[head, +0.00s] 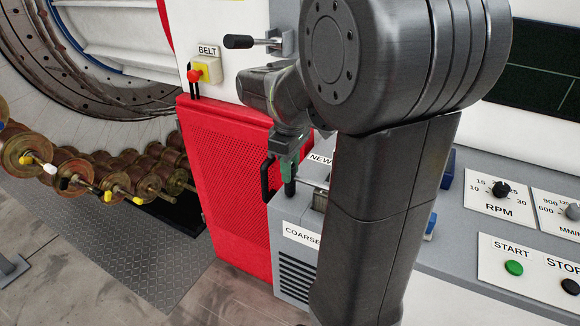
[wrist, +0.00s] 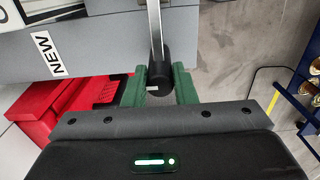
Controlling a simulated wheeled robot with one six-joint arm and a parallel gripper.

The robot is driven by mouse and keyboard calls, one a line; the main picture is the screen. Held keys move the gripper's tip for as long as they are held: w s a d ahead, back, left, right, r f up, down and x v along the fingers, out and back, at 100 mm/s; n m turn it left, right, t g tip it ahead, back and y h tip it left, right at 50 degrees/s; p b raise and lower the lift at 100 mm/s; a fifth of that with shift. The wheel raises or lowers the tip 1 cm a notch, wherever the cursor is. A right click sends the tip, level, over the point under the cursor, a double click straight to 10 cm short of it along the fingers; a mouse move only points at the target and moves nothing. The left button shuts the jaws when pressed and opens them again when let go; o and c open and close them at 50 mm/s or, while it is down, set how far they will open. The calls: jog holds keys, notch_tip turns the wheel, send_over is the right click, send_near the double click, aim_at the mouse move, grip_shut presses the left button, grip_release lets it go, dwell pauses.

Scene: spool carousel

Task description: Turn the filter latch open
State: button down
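The filter latch looks to be a metal lever with a black knob on top of a grey cabinet. Its black knob (head: 290,188) shows just below my gripper in the head view, and it also shows in the wrist view (wrist: 160,73). My gripper (head: 287,168) points down at the knob. The lever runs from the knob across the cabinet top. My arm hides part of the cabinet and the lever's far end in the head view.
The grey cabinet (head: 291,262) bears NEW and COARSE labels. A red perforated panel (head: 225,170) with a black handle (head: 267,180) stands beside it. A BELT switch (head: 207,70) and a black-handled lever (head: 250,42) are above. Spools (head: 110,180) are left, a control panel right.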

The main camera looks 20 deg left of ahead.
jog(key=shift+n, duration=0.3)
jog(key=n+p, duration=0.2)
jog(key=n, duration=0.1)
jog(key=shift+r+n, duration=0.15)
jog(key=shift+n, duration=0.15)
jog(key=n+p, duration=0.1)
jog(key=n, duration=0.3)
jog(key=shift+n, duration=0.3)
jog(key=n+p, duration=0.1)
jog(key=n, duration=0.3)
jog(key=shift+n, duration=0.3)
jog(key=shift+n+p, duration=0.6)
jog(key=shift+n, duration=1.6)
jog(key=c, duration=1.2)
grip_release()
jog(key=shift+o, duration=0.2)
